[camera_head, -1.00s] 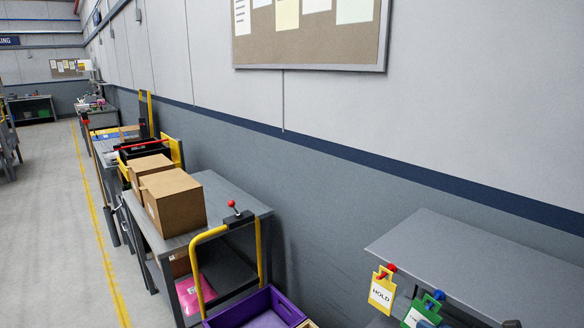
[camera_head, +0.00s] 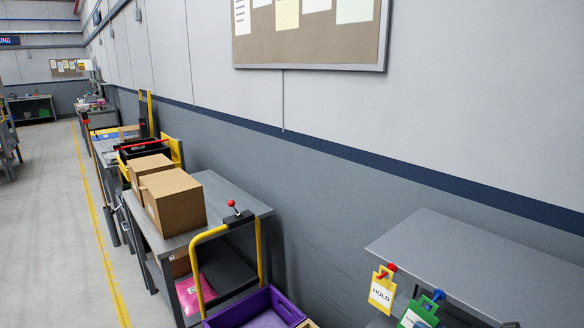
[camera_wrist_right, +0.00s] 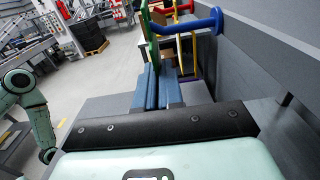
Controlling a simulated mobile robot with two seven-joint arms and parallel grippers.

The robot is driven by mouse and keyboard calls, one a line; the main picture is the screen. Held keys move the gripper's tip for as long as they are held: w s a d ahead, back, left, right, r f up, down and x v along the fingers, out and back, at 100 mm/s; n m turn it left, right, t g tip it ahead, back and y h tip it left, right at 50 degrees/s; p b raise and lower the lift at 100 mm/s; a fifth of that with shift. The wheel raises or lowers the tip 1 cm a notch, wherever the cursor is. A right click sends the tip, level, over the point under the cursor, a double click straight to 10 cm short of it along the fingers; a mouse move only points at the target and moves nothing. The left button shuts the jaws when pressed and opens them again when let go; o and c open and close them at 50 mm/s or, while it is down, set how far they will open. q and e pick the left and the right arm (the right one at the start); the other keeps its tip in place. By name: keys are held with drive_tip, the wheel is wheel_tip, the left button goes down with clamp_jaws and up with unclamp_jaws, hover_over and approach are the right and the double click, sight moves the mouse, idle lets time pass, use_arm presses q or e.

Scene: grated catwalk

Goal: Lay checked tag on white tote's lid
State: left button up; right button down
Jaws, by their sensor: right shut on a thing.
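The checked tag is a green-framed tag with a white face (camera_head: 417,316), only partly legible, by a blue peg (camera_head: 438,295) under the grey shelf's front edge. In the right wrist view the green tag (camera_wrist_right: 146,42) stands edge-on between the blue-grey fingers of my right gripper (camera_wrist_right: 156,72), which are shut on it. The blue peg (camera_wrist_right: 192,23) reaches across to the tag's top; I cannot tell whether the loop is clear of it. My left gripper and the white tote are not in view.
A yellow HOLD tag (camera_head: 381,292) hangs on a red peg (camera_head: 388,269) beside it. The grey shelf top (camera_head: 470,262) is bare. A purple crate (camera_head: 282,304) and a bench with cardboard boxes (camera_head: 174,205) stand left. The wall is close behind.

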drive_tip(key=shift+s+a+r, duration=0.1)
drive_tip(key=shift+s+a, duration=0.05)
drive_tip(key=shift+a, duration=0.05)
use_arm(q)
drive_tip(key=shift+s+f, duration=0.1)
use_arm(e)
drive_tip(key=shift+s+a, duration=0.1)
drive_tip(key=shift+a, duration=0.05)
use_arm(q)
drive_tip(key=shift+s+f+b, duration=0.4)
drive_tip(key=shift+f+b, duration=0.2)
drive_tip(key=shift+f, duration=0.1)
use_arm(e)
drive_tip(key=shift+s+a, duration=1.25)
drive_tip(key=shift+a, duration=0.2)
drive_tip(key=shift+s+a, duration=0.1)
